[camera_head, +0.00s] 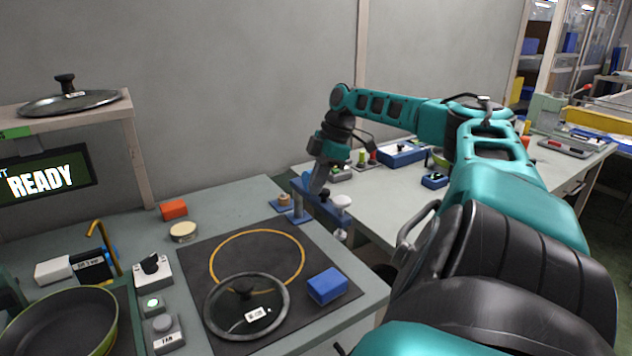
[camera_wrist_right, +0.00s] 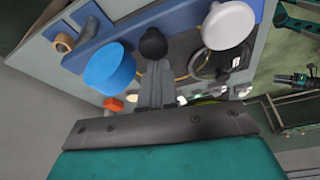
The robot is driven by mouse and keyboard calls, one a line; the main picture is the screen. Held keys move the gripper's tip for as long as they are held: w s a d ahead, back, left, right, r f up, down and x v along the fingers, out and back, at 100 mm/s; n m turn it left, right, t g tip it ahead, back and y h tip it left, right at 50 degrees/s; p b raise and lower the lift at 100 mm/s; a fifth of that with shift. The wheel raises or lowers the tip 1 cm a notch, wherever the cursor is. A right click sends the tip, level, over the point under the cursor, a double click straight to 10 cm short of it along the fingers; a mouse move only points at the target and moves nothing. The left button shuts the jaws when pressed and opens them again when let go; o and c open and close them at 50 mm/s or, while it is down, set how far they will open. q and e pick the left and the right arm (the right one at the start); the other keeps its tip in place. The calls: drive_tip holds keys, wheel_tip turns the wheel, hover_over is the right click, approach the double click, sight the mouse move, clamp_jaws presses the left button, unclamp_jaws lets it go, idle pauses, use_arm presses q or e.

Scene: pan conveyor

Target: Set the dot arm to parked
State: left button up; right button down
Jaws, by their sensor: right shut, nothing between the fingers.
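A blue panel (camera_head: 331,211) stands at the right edge of the counter, with a white knob (camera_head: 341,202) and a black ball knob (camera_head: 324,195). In the right wrist view the white knob (camera_wrist_right: 229,26), the black ball knob (camera_wrist_right: 153,44) and a blue round knob (camera_wrist_right: 108,69) stand in a row. No label tells which is the dot arm, and its setting cannot be read. My right gripper (camera_head: 318,192) is shut and empty at the panel. In the wrist view its fingertips (camera_wrist_right: 155,66) are close to the black ball; contact cannot be told. My left gripper is not in view.
A pan lid (camera_head: 281,300) and a blue block (camera_head: 327,286) lie on the dark mat left of the panel. A pan (camera_head: 60,325), switches and a READY display (camera_head: 42,180) are further left. A second table (camera_head: 395,189) with small devices stands behind my right arm.

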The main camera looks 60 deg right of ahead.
drive_tip(key=shift+s+d, duration=0.15)
drive_tip(key=shift+d, duration=0.05)
drive_tip(key=shift+a+r+p, duration=0.1)
drive_tip(key=shift+r+p, duration=0.05)
drive_tip(key=shift+p, duration=0.2)
drive_tip(key=w+a+r+p, duration=0.1)
drive_tip(key=w+a+p, duration=0.2)
drive_tip(key=p, duration=0.2)
drive_tip(key=b+v, duration=0.1)
drive_tip(key=v, duration=0.8)
drive_tip(key=shift+r, duration=0.25)
drive_tip(key=shift+s, duration=0.15)
